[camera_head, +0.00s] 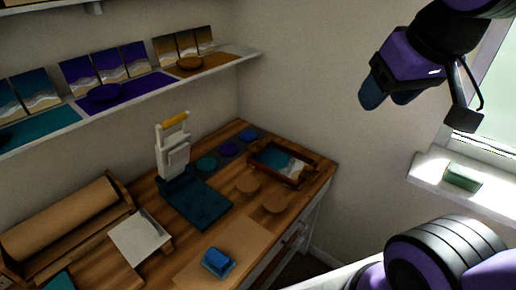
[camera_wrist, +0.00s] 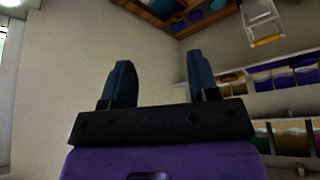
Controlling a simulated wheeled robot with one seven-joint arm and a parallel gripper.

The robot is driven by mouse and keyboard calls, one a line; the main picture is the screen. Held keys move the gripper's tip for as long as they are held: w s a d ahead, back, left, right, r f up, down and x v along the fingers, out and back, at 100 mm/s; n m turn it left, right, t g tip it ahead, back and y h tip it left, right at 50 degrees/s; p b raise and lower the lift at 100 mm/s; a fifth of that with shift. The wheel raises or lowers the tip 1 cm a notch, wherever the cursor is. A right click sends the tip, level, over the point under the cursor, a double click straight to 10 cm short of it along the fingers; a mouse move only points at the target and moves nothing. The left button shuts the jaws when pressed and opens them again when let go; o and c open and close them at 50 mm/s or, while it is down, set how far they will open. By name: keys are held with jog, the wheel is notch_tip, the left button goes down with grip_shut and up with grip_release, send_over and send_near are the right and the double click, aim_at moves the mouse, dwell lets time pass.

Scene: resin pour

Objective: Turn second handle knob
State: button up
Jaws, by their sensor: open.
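A small wooden tray (camera_head: 283,163) with a blue, white and sand-coloured wave picture lies near the table's back right corner. Its raised dark ends look like handles, but I cannot make out a separate knob. My gripper (camera_head: 388,95) is high at the upper right, apart from the tray and table. Its two blue fingers are spread with nothing between them, as the wrist view (camera_wrist: 158,78) also shows. In that view, part of the tabletop shows at the top edge, far from the fingers.
A white press with a yellow handle (camera_head: 174,119) stands on the wooden table. Round discs (camera_head: 247,184), a blue block (camera_head: 218,262) and a paper roll (camera_head: 65,220) are also there. A shelf (camera_head: 140,91) runs along the wall. A green block (camera_head: 463,177) sits on the windowsill.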

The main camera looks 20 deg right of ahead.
dwell(0.3)
jog(key=n+g, duration=0.5)
jog(key=n, duration=1.3)
send_over(260, 143)
notch_tip(260, 143, down, 34)
notch_tip(260, 143, down, 10)
jog(key=shift+s+a+f, duration=0.1)
jog(key=shift+s+f, duration=0.05)
jog(key=shift+f, duration=0.1)
